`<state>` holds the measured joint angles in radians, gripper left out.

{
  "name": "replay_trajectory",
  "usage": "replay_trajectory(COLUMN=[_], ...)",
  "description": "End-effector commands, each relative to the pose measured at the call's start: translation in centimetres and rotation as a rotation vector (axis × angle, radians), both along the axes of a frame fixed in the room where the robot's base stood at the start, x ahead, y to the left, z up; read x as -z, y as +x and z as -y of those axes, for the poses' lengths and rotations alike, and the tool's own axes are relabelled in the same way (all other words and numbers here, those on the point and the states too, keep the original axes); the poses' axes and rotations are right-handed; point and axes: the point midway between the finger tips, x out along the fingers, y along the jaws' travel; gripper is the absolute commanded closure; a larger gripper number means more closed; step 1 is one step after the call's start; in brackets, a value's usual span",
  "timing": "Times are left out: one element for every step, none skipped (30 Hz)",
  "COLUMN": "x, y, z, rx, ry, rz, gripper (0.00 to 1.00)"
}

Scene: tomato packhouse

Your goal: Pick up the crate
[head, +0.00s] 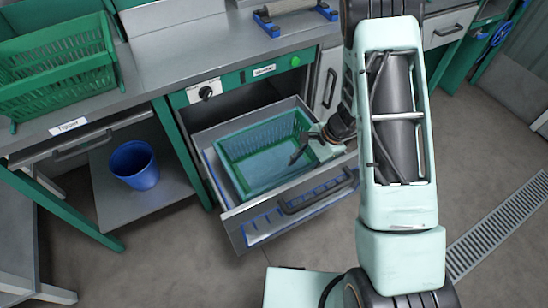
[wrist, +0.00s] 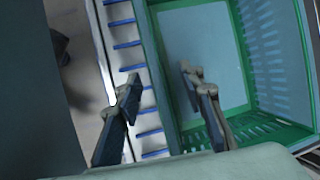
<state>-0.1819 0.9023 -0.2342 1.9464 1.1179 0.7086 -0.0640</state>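A green slatted crate (head: 262,133) sits upright and empty in the pulled-out drawer (head: 240,232). In the wrist view the same crate (wrist: 262,132) fills the right part. My gripper (head: 303,147) is at the crate's right end in the head view, with one finger showing over the inside. In the wrist view my gripper (wrist: 160,77) is open and empty. One finger appears over the crate's inside and the other outside its wall, above the drawer strip with blue bars. I cannot tell how far the fingertips are above the rim.
Another green crate (head: 62,62) stands on the bench behind the label "Tipper" (head: 70,126). A blue bucket (head: 135,165) stands on the lower shelf at the left. The drawer front has a dark handle (head: 318,193). A floor drain (head: 500,222) lies at the right; floor around is clear.

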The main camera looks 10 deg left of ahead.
Motion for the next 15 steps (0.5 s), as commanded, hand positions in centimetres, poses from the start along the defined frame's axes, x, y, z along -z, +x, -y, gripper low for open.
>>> replay_trajectory(x=[0.5,0.9,1.4,1.9,2.3,2.9,3.3,3.7,4.1,4.3,4.4,4.6,4.7,4.7,4.7], y=[-0.2,-0.4,-0.5,-0.7,-0.8,-1.0,-1.0,-1.0,-1.0,-1.0,-1.0,-1.0,-1.0,-1.0,-1.0], z=[-0.2,-0.3,-0.5,-0.7,-0.9,-1.1,-1.2,-1.4,-1.6,-1.7,-1.8,-1.9,-2.0,-2.0,-2.0], rx=[-0.002,-0.003,-0.002,-0.003,-0.003,-0.002,-0.003,-0.003,-0.002,-0.001,-0.002,-0.003,-0.003,-0.003,-0.003], ry=[0.000,-0.001,-0.001,-0.001,-0.001,-0.002,-0.002,-0.002,-0.002,-0.001,0.000,0.000,0.000,-0.001,-0.001], rz=[-0.003,-0.004,-0.004,-0.004,-0.004,-0.004,-0.003,-0.003,-0.003,-0.003,-0.002,-0.001,-0.001,-0.001,-0.001], gripper=[0.64,0.64,0.64,0.64,0.64,0.64,0.64,0.64,0.64,0.64,0.64,0.64,0.64,0.64,0.64])
